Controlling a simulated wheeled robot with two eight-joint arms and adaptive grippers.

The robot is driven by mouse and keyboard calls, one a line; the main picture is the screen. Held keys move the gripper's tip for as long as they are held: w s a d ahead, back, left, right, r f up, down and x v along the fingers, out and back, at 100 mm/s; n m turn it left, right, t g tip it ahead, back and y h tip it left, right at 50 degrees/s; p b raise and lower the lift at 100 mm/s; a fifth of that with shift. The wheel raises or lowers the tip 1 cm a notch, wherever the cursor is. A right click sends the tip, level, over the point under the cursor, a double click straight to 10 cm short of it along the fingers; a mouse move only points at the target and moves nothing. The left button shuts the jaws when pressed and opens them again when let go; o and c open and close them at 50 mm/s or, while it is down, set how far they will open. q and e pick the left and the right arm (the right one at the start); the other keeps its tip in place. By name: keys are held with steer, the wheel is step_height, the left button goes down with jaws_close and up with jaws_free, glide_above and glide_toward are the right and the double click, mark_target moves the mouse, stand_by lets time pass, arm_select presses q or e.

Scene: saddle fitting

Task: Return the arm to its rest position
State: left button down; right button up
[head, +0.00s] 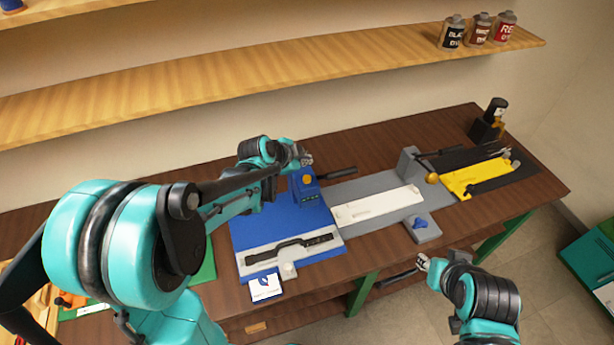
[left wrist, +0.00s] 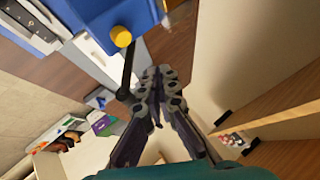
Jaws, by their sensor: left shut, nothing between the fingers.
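My left arm reaches in from the left over the bench. Its gripper (head: 305,158) is behind the blue device with the yellow knob (head: 305,188), close to its upper end. In the left wrist view the fingers (left wrist: 160,76) are together with nothing between them, beside a black lever (left wrist: 128,77) and the blue device (left wrist: 115,12). I cannot tell whether they touch the lever. My right gripper (head: 422,263) is small, in front of the bench's front edge, apart from the fixtures; its jaws are too small to read.
A blue mat (head: 250,232) holds a tray with a black strap-like part (head: 290,247). A white strip (head: 375,207) lies on a grey base. A yellow fixture (head: 465,180) stands at right. A wooden shelf (head: 250,70) with several bottles (head: 452,32) runs above the bench.

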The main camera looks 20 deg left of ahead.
stand_by(0.5)
arm_select(q)
steer(key=s+f+n+y+b, duration=0.1)
steer(key=s+f+n+b, duration=0.3)
steer(key=s, duration=0.4)
steer(key=s+f+n+g+y+b, duration=0.1)
steer(key=s+f+n+b, duration=0.3)
steer(key=s+b, duration=0.3)
steer(key=s+f+n+y+b, duration=0.1)
steer(key=s+f+n+b, duration=0.4)
steer(key=s, duration=0.5)
steer(key=shift+f+g+b, duration=0.3)
steer(key=shift+f+b, duration=0.1)
steer(key=shift+b, duration=0.2)
